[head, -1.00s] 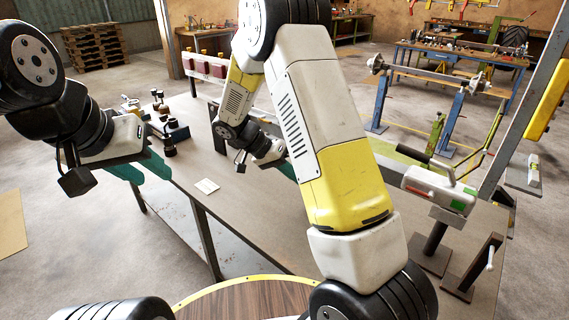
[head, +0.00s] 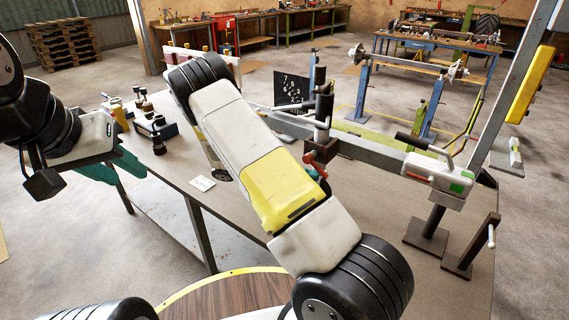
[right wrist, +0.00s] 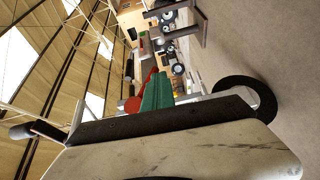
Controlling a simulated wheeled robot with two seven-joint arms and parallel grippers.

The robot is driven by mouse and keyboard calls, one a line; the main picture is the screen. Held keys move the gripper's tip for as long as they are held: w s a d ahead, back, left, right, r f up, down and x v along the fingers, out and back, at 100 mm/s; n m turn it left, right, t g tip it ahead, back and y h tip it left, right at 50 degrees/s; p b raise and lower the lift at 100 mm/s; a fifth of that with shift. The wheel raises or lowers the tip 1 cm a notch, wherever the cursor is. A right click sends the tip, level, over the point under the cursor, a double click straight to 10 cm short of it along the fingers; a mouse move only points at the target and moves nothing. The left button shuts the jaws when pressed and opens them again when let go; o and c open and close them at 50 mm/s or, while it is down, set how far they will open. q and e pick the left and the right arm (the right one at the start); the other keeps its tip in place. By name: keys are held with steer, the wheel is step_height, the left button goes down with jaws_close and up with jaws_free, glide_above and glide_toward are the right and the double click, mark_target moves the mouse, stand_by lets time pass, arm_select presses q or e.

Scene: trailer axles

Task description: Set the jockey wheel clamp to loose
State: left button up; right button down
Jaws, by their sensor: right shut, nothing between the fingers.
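The jockey wheel clamp (head: 325,148) is a dark block around an upright dark post (head: 323,108) on the grey drawbar. Its red handle (head: 312,162) shows at its lower left, partly hidden by my right arm. In the right wrist view a red part (right wrist: 133,104), seemingly this handle, appears beside the green fingers of my right gripper (right wrist: 157,92). Those fingers are shut and empty; whether they touch the red part I cannot tell. In the head view my right arm hides most of that gripper. My left gripper (head: 115,167), with green fingers, appears open and empty at the left.
A grey coupling head with a black handle (head: 436,172) sits at the drawbar's near end. A black number board (head: 292,89) stands behind the drawbar. The bench front is clear.

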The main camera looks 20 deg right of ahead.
steer(key=shift+s+d+r, duration=0.45)
steer(key=shift+s, duration=0.05)
steer(key=shift+s+d+r, duration=0.15)
steer(key=shift+s+r, duration=0.05)
stand_by(0.5)
stand_by(1.2)
steer(key=w+a+f, duration=0.4)
steer(key=a+f, duration=0.2)
steer(key=a, duration=0.4)
stand_by(0.3)
